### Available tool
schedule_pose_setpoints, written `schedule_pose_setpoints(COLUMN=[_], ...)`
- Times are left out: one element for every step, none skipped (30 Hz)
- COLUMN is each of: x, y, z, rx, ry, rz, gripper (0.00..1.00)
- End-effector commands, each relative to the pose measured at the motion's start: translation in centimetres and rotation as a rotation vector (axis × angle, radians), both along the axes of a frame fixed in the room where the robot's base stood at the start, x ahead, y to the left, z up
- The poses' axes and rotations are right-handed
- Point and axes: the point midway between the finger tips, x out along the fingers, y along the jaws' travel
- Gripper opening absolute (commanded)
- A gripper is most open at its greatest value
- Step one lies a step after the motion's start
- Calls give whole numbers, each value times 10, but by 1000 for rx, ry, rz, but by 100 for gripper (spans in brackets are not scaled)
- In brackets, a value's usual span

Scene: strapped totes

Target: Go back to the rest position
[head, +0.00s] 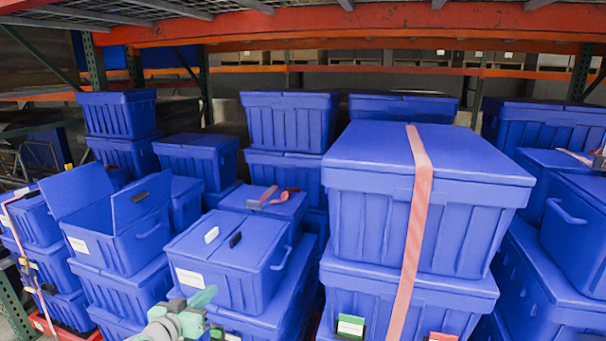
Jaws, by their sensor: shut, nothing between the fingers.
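My gripper (203,298) shows at the bottom of the head view, left of centre. Its jaws are shut with nothing between them. It is in front of a blue lidded tote (232,284) with a white and a black piece on its lid. Whether the gripper touches the tote cannot be told. The rest of my arm is mostly out of view below.
A tall tote stack with a pink strap (418,200) stands at right centre. An open tote (131,248) with raised flaps stands left. An orange rack beam (350,24) crosses above. Totes stand close together, leaving little free room.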

Motion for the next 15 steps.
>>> schedule_pose_setpoints(x=[-2,-3,-5,-7,-8,-11,-14,-17,-21,-26,-31,-38,-43,-49,-57], y=[-4,-6,-9,-12,-14,-18,-21,-24,-30,-35,-39,-45,-50,-55,-61], z=[-12,-18,-26,-33,-40,-50,-60,-68,-82,-93,-104,-118,-129,-139,-152], rx=[-7,-10,-14,-19,-22,-27,-31,-34,-41,-45,-48,-54,-56,-59,-60], ry=[6,11,14,18,21,27,32,36,44,49,54,61,66,69,76], rz=[9,15,25,33,40,52,61,72,86,97,110,127,139,150,166], gripper=[0,0,0,0,0,0,0,0,0,0,0,0,0,0,0])
